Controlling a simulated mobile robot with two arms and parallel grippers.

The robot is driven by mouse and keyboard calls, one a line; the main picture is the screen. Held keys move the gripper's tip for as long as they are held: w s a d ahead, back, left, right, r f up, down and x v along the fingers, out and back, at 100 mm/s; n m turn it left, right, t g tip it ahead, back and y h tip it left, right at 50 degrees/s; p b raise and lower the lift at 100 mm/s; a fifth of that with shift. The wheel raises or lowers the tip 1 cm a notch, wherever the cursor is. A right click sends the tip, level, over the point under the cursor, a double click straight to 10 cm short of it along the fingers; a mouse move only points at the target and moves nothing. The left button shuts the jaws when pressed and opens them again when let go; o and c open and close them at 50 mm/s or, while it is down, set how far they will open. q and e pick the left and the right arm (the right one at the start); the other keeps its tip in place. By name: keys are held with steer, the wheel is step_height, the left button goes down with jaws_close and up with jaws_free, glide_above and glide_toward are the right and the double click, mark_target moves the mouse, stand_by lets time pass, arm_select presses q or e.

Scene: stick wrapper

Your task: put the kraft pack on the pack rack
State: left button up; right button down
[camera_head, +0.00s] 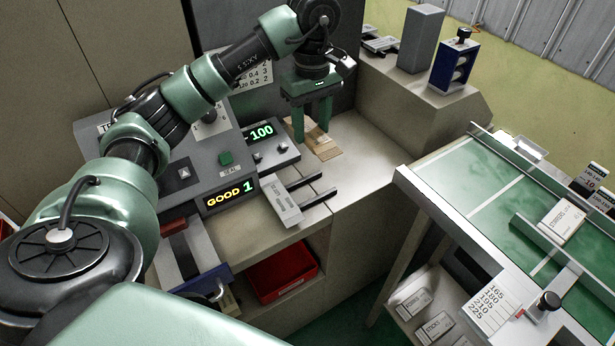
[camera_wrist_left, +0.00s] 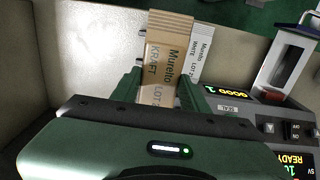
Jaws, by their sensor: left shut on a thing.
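My left gripper (camera_head: 312,132) points down over the counter behind the rack, shut on the kraft pack (camera_head: 324,146). In the left wrist view the brown kraft pack (camera_wrist_left: 165,60) stands between the green fingers, with its KRAFT label showing. I cannot tell whether the pack touches the counter. The pack rack (camera_head: 318,198) has two dark bars on the counter, nearer than the gripper. A white pack (camera_head: 283,203) lies at its left end; it also shows in the left wrist view (camera_wrist_left: 205,48), partly hidden behind the kraft pack. My right gripper is not in view.
The grey wrapper machine (camera_head: 178,150), with lit displays reading 100 and GOOD 1, stands left of the rack. A red bin (camera_head: 282,274) sits below the counter. A blue-framed holder (camera_head: 455,62) stands at back right. A green conveyor (camera_head: 480,180) is at right, across a gap.

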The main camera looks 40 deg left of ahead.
arm_select(q)
step_height(320, 180, down, 13)
steer(key=shift+w+a+r+p, duration=0.1)
steer(key=shift+r+p, duration=0.05)
steer(key=shift+p, duration=0.95)
step_height(320, 180, down, 3)
steer(key=shift+f+p, duration=0.15)
steer(key=shift+p, duration=0.25)
steer(key=shift+f, duration=0.25)
steer(key=shift+f+b, duration=0.25)
steer(key=shift+b, duration=0.05)
steer(key=o, duration=1.4)
steer(key=shift+r, duration=0.1)
steer(key=shift+o, duration=0.2)
steer(key=shift+r, duration=0.1)
